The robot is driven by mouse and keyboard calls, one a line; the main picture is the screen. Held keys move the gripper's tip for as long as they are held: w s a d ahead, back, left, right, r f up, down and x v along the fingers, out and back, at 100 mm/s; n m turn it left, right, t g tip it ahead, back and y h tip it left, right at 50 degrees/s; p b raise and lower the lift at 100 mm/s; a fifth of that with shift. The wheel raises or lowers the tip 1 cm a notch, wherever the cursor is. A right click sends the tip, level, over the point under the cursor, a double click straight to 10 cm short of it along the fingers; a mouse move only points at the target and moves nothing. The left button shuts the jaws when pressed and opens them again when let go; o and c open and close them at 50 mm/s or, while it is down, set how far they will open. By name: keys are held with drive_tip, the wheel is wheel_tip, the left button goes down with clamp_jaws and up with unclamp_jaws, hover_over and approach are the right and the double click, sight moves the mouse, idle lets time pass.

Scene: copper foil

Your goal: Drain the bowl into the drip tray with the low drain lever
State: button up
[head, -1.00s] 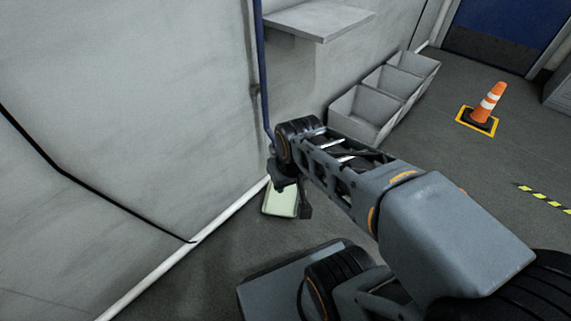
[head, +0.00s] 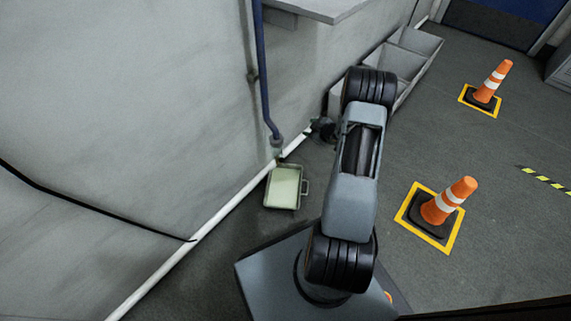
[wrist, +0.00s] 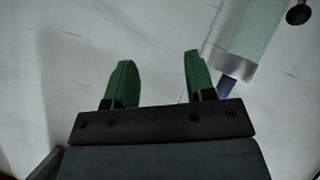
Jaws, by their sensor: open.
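The pale green drip tray (head: 284,189) lies on the floor by the wall, under the lower end of a blue pipe (head: 264,90). In the wrist view, my gripper (wrist: 160,80) is open and empty, its two green fingers apart. Right of the fingers is a pale green cylinder (wrist: 262,30), possibly the bowl, with a grey collar and a blue pipe end (wrist: 227,88). A black round knob (wrist: 299,14) shows beside it, and I cannot tell if it is the drain lever. In the head view, my gripper (head: 322,128) is a small dark shape near the wall, right of the pipe's end.
Grey open bins (head: 412,58) stand along the wall beyond my arm, below a grey shelf (head: 320,8). Two orange cones (head: 447,203) (head: 493,82) stand on the floor to the right. Floor between bins and cones is clear.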

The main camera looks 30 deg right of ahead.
drive_tip(key=s+f+n+t+y, duration=0.1)
drive_tip(key=s+f+y, duration=0.35)
drive_tip(key=f, duration=0.35)
drive_tip(key=n+t+y, duration=0.1)
drive_tip(key=t+y, duration=0.1)
drive_tip(key=y, duration=0.2)
approach(283, 163)
drive_tip(key=b+x, duration=0.4)
drive_tip(key=x, duration=0.4)
drive_tip(key=shift+w+a+r, duration=0.2)
drive_tip(key=shift+r, duration=0.25)
